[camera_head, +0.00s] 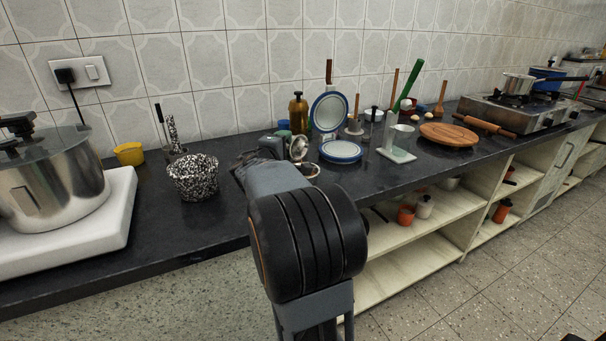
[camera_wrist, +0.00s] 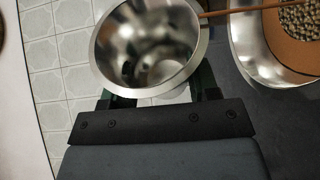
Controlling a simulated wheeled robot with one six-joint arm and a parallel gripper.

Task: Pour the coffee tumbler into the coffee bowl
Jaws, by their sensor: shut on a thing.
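The steel tumbler (camera_head: 299,147) is held tilted above the counter, its shiny inside facing the wrist camera (camera_wrist: 150,45). A thin brown stream (camera_wrist: 240,11) runs from its lip towards a steel bowl (camera_wrist: 240,50). This bowl holds brown coffee (camera_wrist: 280,58) with a patch of small greyish beads on it. In the head view the bowl (camera_head: 316,172) stands on the counter just below the tumbler, partly hidden by my arm. My gripper (camera_wrist: 164,94) is shut on the tumbler; its fingers are mostly hidden behind the tumbler in the wrist view.
A blue-rimmed plate (camera_head: 341,151) lies close right of the bowl, with another upright (camera_head: 328,111) behind it. A brown bottle (camera_head: 298,113) stands behind. A speckled pot (camera_head: 194,178) is at left, with bare dark counter (camera_head: 150,215) around it. A pale stand (camera_head: 397,145) is farther right.

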